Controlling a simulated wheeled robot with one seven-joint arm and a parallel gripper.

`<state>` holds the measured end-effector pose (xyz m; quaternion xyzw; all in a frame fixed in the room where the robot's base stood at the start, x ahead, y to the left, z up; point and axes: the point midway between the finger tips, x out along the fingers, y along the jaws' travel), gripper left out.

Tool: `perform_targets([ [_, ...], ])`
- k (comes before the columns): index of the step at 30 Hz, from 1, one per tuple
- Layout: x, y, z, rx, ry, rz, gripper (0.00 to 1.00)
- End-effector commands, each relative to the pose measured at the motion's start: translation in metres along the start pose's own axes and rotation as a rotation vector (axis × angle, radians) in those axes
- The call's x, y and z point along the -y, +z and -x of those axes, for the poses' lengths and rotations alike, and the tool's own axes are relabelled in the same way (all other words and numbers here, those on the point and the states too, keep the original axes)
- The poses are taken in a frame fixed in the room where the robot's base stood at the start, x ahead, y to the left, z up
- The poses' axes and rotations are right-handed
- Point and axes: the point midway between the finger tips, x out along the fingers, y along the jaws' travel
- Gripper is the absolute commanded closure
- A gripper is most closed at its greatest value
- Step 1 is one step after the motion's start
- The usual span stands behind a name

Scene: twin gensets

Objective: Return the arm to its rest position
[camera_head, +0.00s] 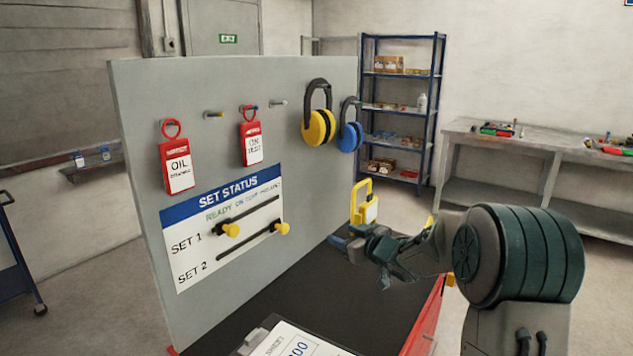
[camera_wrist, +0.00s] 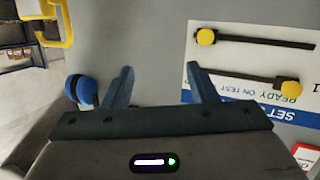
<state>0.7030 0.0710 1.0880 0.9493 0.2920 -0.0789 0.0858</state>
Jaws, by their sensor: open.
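My arm (camera_head: 500,255) reaches in from the right in the head view, in front of the grey board (camera_head: 330,200). My gripper (camera_head: 362,264) is at the arm's left end. Its two fingers are apart, with nothing seen between them; they also show in the wrist view (camera_wrist: 160,80). The board lies beyond the fingers there. A yellow tag-like item with a loop (camera_head: 365,210) shows just above the gripper in the head view. Part of a yellow item (camera_wrist: 62,25) is at the top left of the wrist view. I cannot tell whether the gripper touches anything.
The board holds red tags (camera_head: 251,141), yellow ear defenders (camera_head: 318,125), blue ear defenders (camera_head: 350,135) and a status panel (camera_head: 225,228) with yellow slider knobs (camera_head: 231,230). A dark bench top (camera_head: 310,305) lies below. A shelf rack (camera_head: 402,105) and workbench (camera_head: 540,140) stand behind.

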Motion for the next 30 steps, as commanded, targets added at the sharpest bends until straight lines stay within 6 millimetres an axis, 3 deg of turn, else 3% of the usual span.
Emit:
perform_targets([
  [8,-0.012,-0.008,0.064,0.231,0.282,-0.002,0.47],
  [16,0.002,0.008,0.149,0.48,0.473,-0.085,0.47],
  [23,0.041,0.032,0.228,0.699,0.548,-0.209,0.47],
  [30,0.107,0.063,0.306,0.921,0.517,-0.374,0.47],
])
